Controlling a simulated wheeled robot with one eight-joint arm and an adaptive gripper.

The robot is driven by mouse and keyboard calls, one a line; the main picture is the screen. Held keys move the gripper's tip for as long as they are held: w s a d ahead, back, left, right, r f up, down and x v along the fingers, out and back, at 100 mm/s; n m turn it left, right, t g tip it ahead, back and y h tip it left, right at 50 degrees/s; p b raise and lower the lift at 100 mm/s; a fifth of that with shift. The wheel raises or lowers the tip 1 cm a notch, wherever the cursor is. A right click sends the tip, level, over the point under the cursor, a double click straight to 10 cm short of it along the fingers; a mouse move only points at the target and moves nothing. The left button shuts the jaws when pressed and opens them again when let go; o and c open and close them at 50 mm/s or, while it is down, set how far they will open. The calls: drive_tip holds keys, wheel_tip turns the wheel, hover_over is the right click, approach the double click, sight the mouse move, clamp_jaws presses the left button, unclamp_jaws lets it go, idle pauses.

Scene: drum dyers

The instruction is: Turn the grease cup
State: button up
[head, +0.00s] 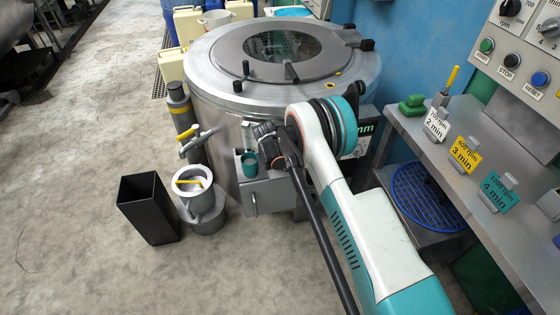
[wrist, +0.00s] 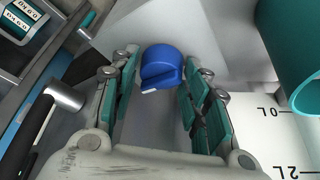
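A blue rounded cap (wrist: 162,64) with a flat wing and a small white mark, which looks like the grease cup, sits on a pale grey surface in the wrist view. My gripper (wrist: 158,98) is open, its teal-padded fingers left and right of the cap. A narrow gap shows on the left; on the right I cannot tell if the finger touches. In the head view my gripper (head: 266,134) is partly hidden by my arm, at the front of the big steel drum machine (head: 225,100). The blue cap is hidden there.
A teal cup (head: 249,164) sits on the machine's front, close to my gripper; a teal tube (wrist: 290,50) shows in the wrist view. A black bin (head: 150,210) and grey canister (head: 207,212) stand left. A shelf (head: 440,160) with signs is right.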

drive_tip(key=shift+o, duration=0.3)
drive_tip(key=shift+r, duration=0.1)
drive_tip(key=shift+s+a+r, duration=0.1)
drive_tip(key=shift+r, duration=0.2)
drive_tip(key=v, duration=1.1)
drive_tip(key=shift+r, duration=0.1)
drive_tip(key=s+d+r+n, duration=0.1)
drive_tip(key=s+d+r, duration=0.25)
drive_tip(key=r, duration=0.45)
drive_tip(key=s+d+r+y, duration=0.1)
drive_tip(key=s+d+r, duration=0.1)
drive_tip(key=d+r, duration=0.35)
drive_tip(key=s+d+r+n, duration=0.1)
drive_tip(key=s+d+r, duration=0.1)
drive_tip(key=r, duration=0.7)
drive_tip(key=s+d+r+n+t, duration=0.1)
drive_tip(key=s+d+r, duration=0.3)
drive_tip(key=s+r, duration=0.15)
drive_tip(key=s+d+r, duration=0.4)
drive_tip(key=s+r, duration=0.1)
drive_tip(key=s, duration=0.2)
drive_tip(key=s+d+n+t, duration=0.1)
drive_tip(key=s+d, duration=0.2)
drive_tip(key=s, duration=0.7)
drive_tip(key=s+d+f+n+t+y, duration=0.1)
drive_tip(key=s+d, duration=0.2)
drive_tip(key=s, duration=0.7)
drive_tip(key=shift+d+n, duration=0.4)
